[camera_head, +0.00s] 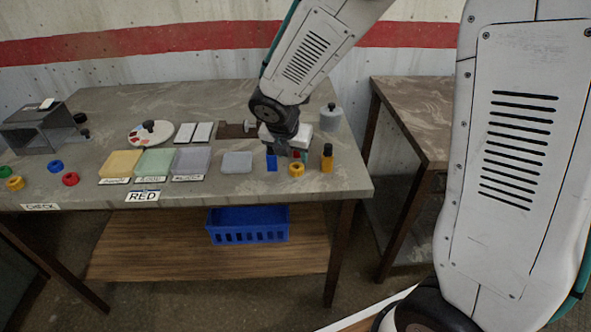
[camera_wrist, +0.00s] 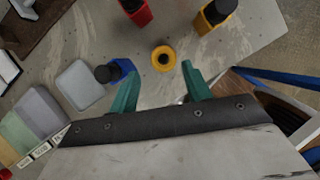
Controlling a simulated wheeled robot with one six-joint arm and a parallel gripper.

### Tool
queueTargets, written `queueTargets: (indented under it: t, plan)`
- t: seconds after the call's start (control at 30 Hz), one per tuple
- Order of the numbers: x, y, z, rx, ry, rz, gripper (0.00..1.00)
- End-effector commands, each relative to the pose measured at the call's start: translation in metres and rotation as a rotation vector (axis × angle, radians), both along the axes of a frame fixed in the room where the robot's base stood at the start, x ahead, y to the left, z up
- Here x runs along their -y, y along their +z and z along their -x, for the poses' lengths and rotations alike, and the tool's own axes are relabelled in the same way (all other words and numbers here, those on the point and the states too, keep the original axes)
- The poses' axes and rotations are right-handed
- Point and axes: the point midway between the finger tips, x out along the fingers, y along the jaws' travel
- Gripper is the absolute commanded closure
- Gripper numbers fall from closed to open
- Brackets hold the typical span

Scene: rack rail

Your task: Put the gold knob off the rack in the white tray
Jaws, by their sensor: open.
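A yellow-gold ring-shaped knob with a dark centre (camera_head: 296,170) stands on the table near its front right edge. In the wrist view the gold knob (camera_wrist: 163,58) lies just beyond and between my fingertips. I cannot make out for certain which piece is the rack.
Close by are a blue block (camera_head: 271,162) with a black top, a red one (camera_wrist: 136,12) and a yellow-orange black-topped one (camera_head: 327,158). Yellow (camera_head: 120,163), green (camera_head: 155,162) and lavender (camera_head: 191,161) trays lie left. A blue basket (camera_head: 248,225) is on the lower shelf.

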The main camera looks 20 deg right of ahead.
Motion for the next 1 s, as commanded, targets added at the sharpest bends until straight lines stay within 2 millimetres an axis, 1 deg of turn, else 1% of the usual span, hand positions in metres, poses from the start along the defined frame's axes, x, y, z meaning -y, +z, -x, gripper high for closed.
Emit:
queueTargets:
  t: [0.33, 0.47, 0.67, 0.7, 0.77, 0.8, 0.83, 0.87, 0.9, 1.0]
  plan:
    - [0.013, -0.046, -0.009, -0.003, -0.004, -0.001, 0.51]
    - [0.016, -0.054, -0.012, -0.002, -0.004, -0.001, 0.51]
    - [0.016, -0.054, -0.012, 0.0, -0.005, -0.002, 0.51]
    - [0.016, -0.054, -0.012, 0.0, -0.005, -0.002, 0.54]
    - [0.016, -0.054, -0.012, 0.0, -0.005, -0.002, 0.71]
    - [0.016, -0.054, -0.012, 0.0, -0.005, -0.002, 0.82]
    - [0.016, -0.054, -0.012, 0.0, -0.005, -0.002, 0.86]
    - [0.016, -0.054, -0.012, 0.0, -0.005, -0.002, 0.86]
    - [0.016, -0.054, -0.012, 0.001, -0.005, -0.001, 0.9]
    - [0.016, -0.054, -0.012, 0.001, -0.005, -0.001, 0.9]
